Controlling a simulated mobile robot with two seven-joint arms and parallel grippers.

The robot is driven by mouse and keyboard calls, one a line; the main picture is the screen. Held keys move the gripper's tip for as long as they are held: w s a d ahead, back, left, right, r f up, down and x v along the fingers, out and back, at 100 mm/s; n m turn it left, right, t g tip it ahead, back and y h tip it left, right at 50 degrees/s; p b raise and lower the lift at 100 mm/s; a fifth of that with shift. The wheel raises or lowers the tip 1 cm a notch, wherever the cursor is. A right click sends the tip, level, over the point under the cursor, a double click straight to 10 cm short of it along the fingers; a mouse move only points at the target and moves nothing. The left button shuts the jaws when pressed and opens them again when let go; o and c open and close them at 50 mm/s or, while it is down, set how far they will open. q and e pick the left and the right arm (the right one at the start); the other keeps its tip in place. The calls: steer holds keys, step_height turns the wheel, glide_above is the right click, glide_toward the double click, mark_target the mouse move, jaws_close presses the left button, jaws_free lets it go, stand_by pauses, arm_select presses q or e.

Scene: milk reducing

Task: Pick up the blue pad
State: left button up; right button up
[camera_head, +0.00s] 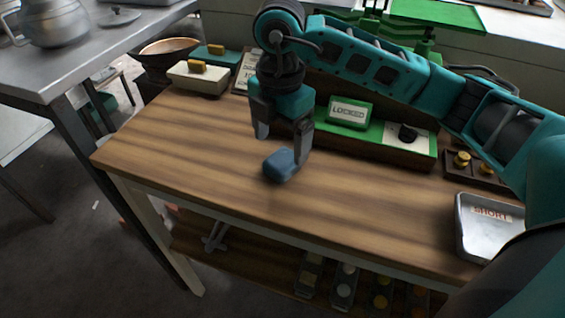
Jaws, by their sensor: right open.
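The blue pad (279,165) is a small rounded block over the middle of the wooden table (200,140). My right gripper (281,148) reaches down from above with its fingers spread. Its right fingertip is close beside the pad's right edge, and its left finger is behind and to the left of the pad. I cannot tell whether a finger touches the pad, or whether the pad rests fully on the table. My left gripper is not in view.
A green and wooden stand with a "LOCKED" sign (349,113) is behind the gripper. A metal tray marked "SHORT" (462,239) stands at the right front edge. A cream box (197,78) is at the back left. The table's left and front middle are clear.

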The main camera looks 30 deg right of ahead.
mark_target(282, 158)
step_height(282, 158, down, 4)
steer(key=shift+s+d+f, duration=0.15)
steer(key=shift+f, duration=0.4)
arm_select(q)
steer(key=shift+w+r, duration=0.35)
arm_select(e)
steer(key=shift+f, duration=0.1)
steer(key=c, duration=1.1)
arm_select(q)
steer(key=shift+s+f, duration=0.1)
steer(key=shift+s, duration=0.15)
arm_select(e)
steer(key=shift+c, duration=0.2)
arm_select(q)
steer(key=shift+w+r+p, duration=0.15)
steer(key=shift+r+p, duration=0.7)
steer(key=shift+p, duration=0.05)
arm_select(e)
step_height(282, 158, up, 20)
